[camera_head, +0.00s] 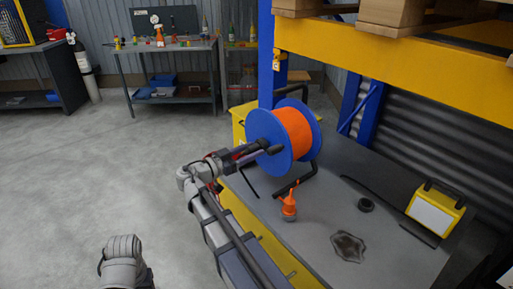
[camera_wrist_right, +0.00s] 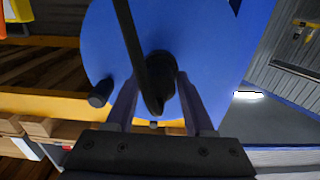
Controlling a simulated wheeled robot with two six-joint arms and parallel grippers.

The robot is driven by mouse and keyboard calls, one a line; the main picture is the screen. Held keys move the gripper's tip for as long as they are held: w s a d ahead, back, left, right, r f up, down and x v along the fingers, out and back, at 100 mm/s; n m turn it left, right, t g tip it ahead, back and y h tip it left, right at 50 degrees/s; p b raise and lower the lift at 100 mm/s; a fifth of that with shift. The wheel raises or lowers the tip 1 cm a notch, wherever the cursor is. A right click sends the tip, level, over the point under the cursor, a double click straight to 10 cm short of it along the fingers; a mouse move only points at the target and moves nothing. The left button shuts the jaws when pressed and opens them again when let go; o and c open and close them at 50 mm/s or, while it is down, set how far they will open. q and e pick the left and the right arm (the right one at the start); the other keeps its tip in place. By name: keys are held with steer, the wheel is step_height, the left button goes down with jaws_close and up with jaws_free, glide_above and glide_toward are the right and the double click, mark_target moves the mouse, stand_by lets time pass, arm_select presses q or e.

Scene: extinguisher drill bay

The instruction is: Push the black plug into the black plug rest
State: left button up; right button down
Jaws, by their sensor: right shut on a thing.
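My right gripper (camera_head: 252,151) is at the face of the blue cable reel (camera_head: 256,128), which is wound with orange cable (camera_head: 295,130). It also shows in the right wrist view (camera_wrist_right: 157,90), its fingers on either side of a black round piece (camera_wrist_right: 163,66) at the reel's middle. I cannot tell whether this piece is the black plug or the reel's hub. A black bar crosses in front of it. A black knob (camera_wrist_right: 101,92) stands out from the reel beside the fingers. I cannot make out the black plug rest for certain. My left gripper is out of view.
A yellow shelf beam (camera_head: 400,62) hangs above.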

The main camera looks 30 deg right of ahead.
mark_target(247, 152)
steer(key=shift+a, duration=0.1)
steer(key=shift+s+a, duration=0.15)
steer(key=shift+a, duration=1.3)
steer(key=shift+s+a, duration=0.15)
steer(key=shift+a, duration=1.25)
